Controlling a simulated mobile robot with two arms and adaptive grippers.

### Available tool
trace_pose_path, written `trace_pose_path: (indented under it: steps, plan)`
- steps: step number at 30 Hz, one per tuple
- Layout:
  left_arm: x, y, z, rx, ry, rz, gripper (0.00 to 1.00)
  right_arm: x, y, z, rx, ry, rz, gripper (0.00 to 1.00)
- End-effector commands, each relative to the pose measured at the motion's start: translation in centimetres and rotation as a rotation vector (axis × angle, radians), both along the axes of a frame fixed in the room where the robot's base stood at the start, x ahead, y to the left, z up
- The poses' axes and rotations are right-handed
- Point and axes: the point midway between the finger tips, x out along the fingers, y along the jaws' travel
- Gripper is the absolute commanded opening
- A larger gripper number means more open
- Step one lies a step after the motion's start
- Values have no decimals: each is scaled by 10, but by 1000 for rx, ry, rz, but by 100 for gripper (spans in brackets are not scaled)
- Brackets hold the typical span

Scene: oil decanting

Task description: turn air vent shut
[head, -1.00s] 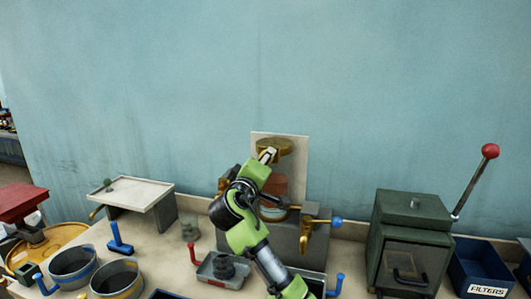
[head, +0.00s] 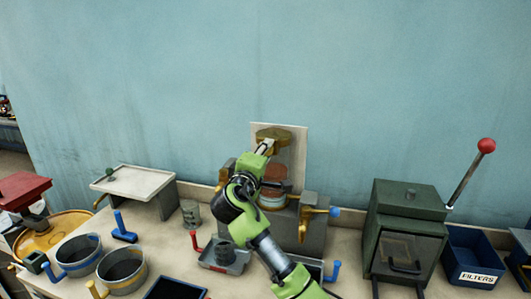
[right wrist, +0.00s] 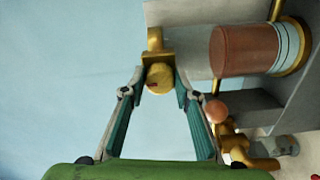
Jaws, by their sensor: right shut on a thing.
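The air vent is a round yellow-brass knob with a small red mark (right wrist: 159,77), seen between my right fingertips in the right wrist view. It joins a brass fitting in front of a pale upright plate (head: 297,150) in the head view. My right gripper (right wrist: 160,84) is shut on the knob, one finger on each side. In the head view my right gripper (head: 265,147) reaches the brass fitting (head: 282,136) from below, and my arm hides part of the apparatus. My left gripper is not in view.
An orange-brown cylinder (right wrist: 240,50) and a small orange ball (right wrist: 215,111) are near my fingers. On the bench are a green box (head: 405,225) with a red-knobbed lever (head: 470,172), a blue filters bin (head: 475,252), pots (head: 122,268) and a raised tray (head: 140,182).

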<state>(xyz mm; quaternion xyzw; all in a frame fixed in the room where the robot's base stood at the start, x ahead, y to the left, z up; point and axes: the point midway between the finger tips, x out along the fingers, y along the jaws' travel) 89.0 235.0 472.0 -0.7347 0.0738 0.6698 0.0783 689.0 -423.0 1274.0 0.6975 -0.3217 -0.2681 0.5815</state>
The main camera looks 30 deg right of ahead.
Motion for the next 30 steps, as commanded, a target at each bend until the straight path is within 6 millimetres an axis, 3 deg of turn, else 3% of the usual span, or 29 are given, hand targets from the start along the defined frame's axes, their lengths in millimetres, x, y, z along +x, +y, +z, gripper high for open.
trace_pose_path:
  steps: [2,3,4,5,17,30]
  plan:
    - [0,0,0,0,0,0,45,0,0,-1,-1,3,0,7]
    - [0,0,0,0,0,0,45,0,0,-1,-1,3,0,36]
    - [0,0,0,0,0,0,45,0,0,-1,-1,2,0,44]
    - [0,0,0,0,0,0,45,0,0,-1,-1,2,0,45]
    - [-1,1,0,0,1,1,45,-3,4,-1,1,1,1,45]
    - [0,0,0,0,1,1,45,-57,69,-1,3,0,3,45]
